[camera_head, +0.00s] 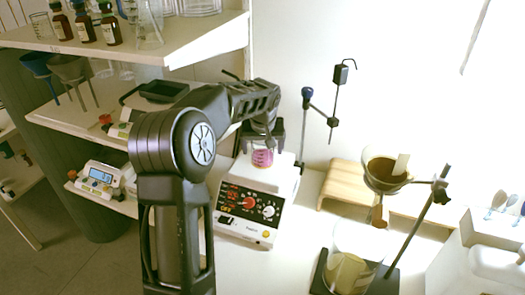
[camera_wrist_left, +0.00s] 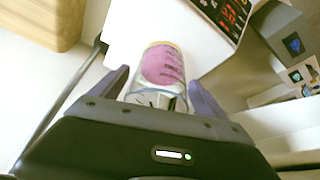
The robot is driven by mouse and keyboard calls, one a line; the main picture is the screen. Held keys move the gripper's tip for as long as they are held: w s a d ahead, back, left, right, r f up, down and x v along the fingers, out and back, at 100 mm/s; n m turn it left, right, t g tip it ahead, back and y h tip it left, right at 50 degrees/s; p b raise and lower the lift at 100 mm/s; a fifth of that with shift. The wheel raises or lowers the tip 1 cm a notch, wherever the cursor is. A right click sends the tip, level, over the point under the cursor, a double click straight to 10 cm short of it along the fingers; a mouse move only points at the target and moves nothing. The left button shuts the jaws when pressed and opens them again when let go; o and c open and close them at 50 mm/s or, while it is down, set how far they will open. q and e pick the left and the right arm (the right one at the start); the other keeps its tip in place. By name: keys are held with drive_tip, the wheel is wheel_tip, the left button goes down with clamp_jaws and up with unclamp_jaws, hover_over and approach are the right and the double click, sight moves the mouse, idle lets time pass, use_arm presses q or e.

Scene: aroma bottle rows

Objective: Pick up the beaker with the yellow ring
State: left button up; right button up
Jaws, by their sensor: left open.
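The beaker (camera_wrist_left: 161,68) with pink contents stands on the white hot-plate stirrer (camera_head: 245,213). In the left wrist view a thin yellow band shows at its far edge. In the head view the beaker (camera_head: 262,158) shows only in part, under my left gripper (camera_head: 263,140). My left gripper is open, and in the left wrist view its two fingers (camera_wrist_left: 160,92) lie on either side of the beaker's near end. I cannot tell whether either finger touches the glass. My right gripper is in neither view.
A stand rod (camera_head: 336,95) rises behind the stirrer. A wooden stool (camera_head: 345,183) stands to its right. Further right, a funnel (camera_head: 386,176) hangs above a beaker with yellowish liquid (camera_head: 348,272). Shelves with bottles (camera_head: 85,27) and a scale (camera_head: 100,178) are at left.

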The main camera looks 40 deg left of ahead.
use_arm(q)
drive_tip(key=shift+w+f, duration=0.1)
drive_tip(key=shift+f, duration=0.2)
idle(0.4)
drive_tip(key=c, duration=1.7)
